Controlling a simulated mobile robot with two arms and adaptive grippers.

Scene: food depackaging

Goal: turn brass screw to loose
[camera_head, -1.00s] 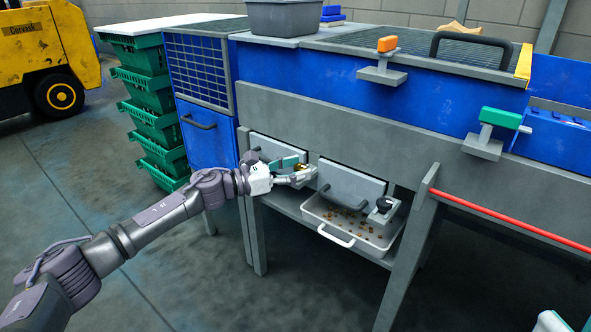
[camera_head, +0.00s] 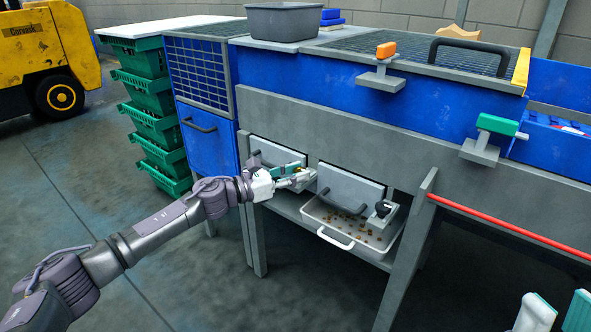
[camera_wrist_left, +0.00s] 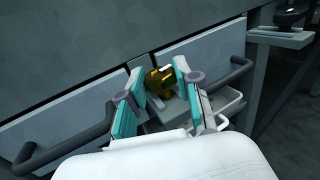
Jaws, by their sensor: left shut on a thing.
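The brass screw (camera_wrist_left: 159,81) has a shiny gold head and shows between the teal fingertips in the left wrist view. My left gripper (camera_wrist_left: 155,83) is shut on it, one finger on each side. In the head view my left gripper (camera_head: 297,173) is at the left grey drawer front (camera_head: 262,149), near the gap beside the right drawer front (camera_head: 350,187). The screw's shaft is hidden, so I cannot tell how loose it is. My right gripper (camera_head: 556,314) shows at the bottom right corner, its two fingers apart with nothing between them.
A white tray (camera_head: 337,240) with brown crumbs sits under the right drawer front. A black knob (camera_head: 383,208) stands on a bracket beside it. Green crates (camera_head: 157,127) are stacked left of the blue machine. The floor in front is clear.

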